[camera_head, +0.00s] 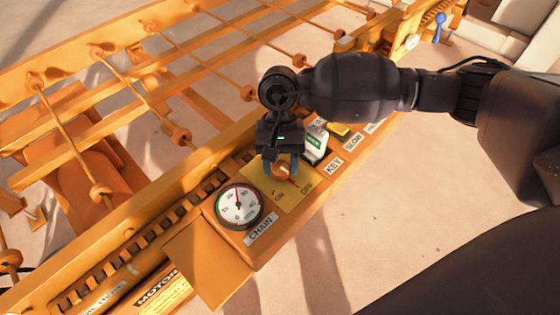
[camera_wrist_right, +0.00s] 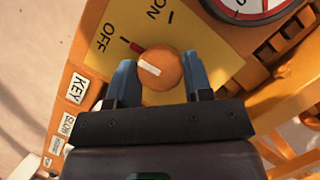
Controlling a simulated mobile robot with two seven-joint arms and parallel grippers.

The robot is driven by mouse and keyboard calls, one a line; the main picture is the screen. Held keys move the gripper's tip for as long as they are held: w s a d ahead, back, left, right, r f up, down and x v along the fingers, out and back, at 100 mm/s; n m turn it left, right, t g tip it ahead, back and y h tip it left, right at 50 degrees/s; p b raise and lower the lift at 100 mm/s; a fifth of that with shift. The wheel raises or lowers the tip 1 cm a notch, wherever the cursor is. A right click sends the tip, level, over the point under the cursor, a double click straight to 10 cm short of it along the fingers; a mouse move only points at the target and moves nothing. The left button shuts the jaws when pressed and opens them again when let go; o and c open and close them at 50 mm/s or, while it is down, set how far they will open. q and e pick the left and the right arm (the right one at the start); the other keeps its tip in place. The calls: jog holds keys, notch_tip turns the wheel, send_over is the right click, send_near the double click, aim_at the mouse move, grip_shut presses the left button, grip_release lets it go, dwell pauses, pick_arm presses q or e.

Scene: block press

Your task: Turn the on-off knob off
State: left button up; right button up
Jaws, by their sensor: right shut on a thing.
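The on-off knob is a round orange knob (camera_wrist_right: 163,70) with a white stripe, on a yellow plate (camera_wrist_right: 205,38) marked ON and OFF in the right wrist view. A short red mark at its edge points towards the tick by OFF. The white stripe lies slanted across its face. In the head view the knob (camera_head: 281,172) is partly hidden by my right gripper (camera_head: 281,169). The blue fingers of that gripper (camera_wrist_right: 159,62) stand on either side of the knob, shut on it. My left gripper is not in view.
A round gauge (camera_head: 239,203) sits beside the plate, above a CHAIN label (camera_head: 261,229). A white-and-green part (camera_head: 315,142) stands close to the gripper near the KEY label (camera_head: 334,166). Orange rails and rods (camera_head: 120,75) fill the left. Bare floor (camera_head: 400,200) lies at right.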

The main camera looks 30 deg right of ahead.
jog(key=o, duration=0.7)
jog(key=shift+o, duration=1.1)
pick_arm(q)
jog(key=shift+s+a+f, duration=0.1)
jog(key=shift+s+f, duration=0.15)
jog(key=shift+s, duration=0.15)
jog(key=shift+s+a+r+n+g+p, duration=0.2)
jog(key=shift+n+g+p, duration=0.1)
jog(key=shift+p, duration=0.6)
pick_arm(e)
jog(key=v, duration=1)
jog(key=shift+r, duration=0.3)
